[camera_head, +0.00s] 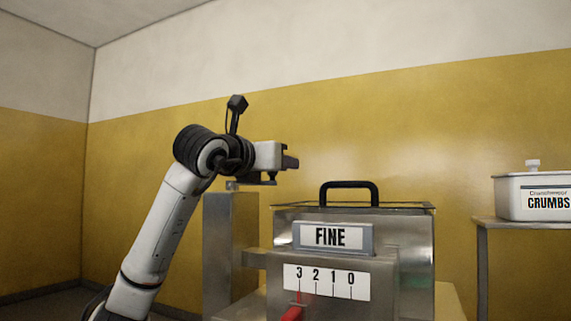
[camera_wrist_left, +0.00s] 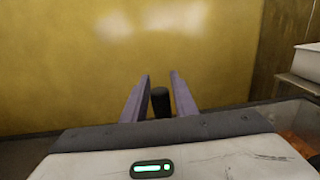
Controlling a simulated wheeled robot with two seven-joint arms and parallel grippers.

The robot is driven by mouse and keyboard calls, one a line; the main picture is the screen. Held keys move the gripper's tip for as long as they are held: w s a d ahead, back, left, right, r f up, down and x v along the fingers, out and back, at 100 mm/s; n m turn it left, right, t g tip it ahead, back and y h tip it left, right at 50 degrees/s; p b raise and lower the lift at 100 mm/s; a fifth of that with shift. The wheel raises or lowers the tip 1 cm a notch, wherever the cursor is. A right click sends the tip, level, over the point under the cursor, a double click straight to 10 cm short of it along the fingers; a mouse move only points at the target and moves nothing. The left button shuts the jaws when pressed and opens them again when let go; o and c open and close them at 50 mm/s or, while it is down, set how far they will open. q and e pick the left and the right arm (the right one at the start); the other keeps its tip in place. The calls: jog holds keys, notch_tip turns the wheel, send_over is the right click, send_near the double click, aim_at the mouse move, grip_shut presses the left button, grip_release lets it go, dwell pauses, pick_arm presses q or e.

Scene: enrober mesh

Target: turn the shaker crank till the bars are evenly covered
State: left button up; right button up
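The steel shaker box (camera_head: 415,245) stands right of centre in the head view, with a black handle on its lid and a "FINE" plate (camera_head: 332,238). Below, a red pointer (camera_head: 292,314) sits under the 3 of a 3-2-1-0 scale (camera_head: 327,281). My left gripper (camera_head: 292,163) is raised up and left of the box. In the left wrist view its two fingers (camera_wrist_left: 160,78) are apart, with an upright black knob (camera_wrist_left: 160,102), perhaps the crank's grip, between them. Gaps show on both sides of the knob. The bars are not visible. My right gripper is out of view.
A white "CRUMBS" container (camera_head: 535,203) stands on a metal shelf (camera_head: 522,226) at the right. A grey steel post (camera_head: 222,255) stands beneath my left gripper. The yellow wall (camera_head: 400,140) is behind; the space above the box is clear.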

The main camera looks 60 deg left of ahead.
pick_arm(q)
jog(key=shift+o, duration=0.8)
jog(key=v, duration=1)
jog(key=shift+s, duration=0.1)
